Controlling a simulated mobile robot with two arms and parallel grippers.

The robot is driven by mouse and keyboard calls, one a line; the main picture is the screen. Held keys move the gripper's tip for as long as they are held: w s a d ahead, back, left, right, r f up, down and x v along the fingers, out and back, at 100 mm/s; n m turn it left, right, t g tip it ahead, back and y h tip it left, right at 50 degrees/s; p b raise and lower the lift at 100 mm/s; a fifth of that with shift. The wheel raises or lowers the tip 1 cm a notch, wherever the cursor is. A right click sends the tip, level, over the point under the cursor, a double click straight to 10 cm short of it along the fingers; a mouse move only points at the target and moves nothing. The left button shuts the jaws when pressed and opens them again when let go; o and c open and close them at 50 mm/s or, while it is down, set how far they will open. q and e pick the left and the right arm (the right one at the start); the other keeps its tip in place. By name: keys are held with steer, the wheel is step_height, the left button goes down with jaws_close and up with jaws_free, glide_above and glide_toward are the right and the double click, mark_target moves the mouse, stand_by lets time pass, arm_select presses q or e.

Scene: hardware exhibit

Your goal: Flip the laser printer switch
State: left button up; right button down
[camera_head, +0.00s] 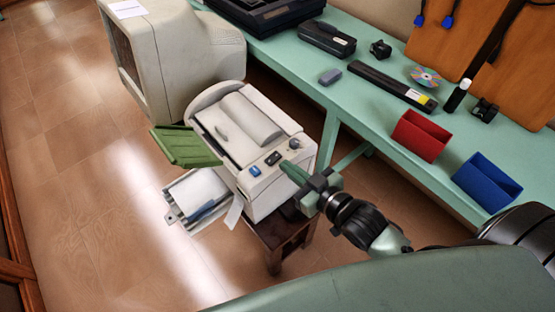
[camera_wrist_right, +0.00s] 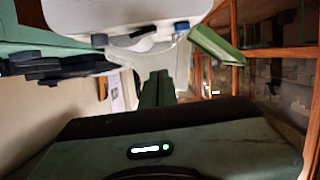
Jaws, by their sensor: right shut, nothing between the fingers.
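The laser printer (camera_head: 262,195) is off-white and stands on a small dark wooden stand (camera_head: 275,250). Its top panel carries a dark switch (camera_head: 272,158), a blue button (camera_head: 254,171) and a dark knob (camera_head: 294,143). A green flap (camera_head: 185,147) sticks out on its left side. My right gripper (camera_head: 288,167) is shut and empty, its green fingertips close to the panel near the dark switch; I cannot tell if they touch. In the right wrist view the shut fingers (camera_wrist_right: 158,88) point at the pale printer (camera_wrist_right: 130,22). My left gripper is not in view.
A green bench (camera_head: 345,105) behind holds a red bin (camera_head: 420,136), a blue bin (camera_head: 487,181) and a long black bar (camera_head: 390,84). A bulky beige monitor (camera_head: 175,50) stands behind the printer. The wooden floor at left is clear.

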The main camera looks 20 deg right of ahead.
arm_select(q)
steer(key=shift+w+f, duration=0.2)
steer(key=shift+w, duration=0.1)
arm_select(e)
steer(key=v, duration=0.2)
steer(key=shift+s+r, duration=0.15)
steer(key=shift+s, duration=0.25)
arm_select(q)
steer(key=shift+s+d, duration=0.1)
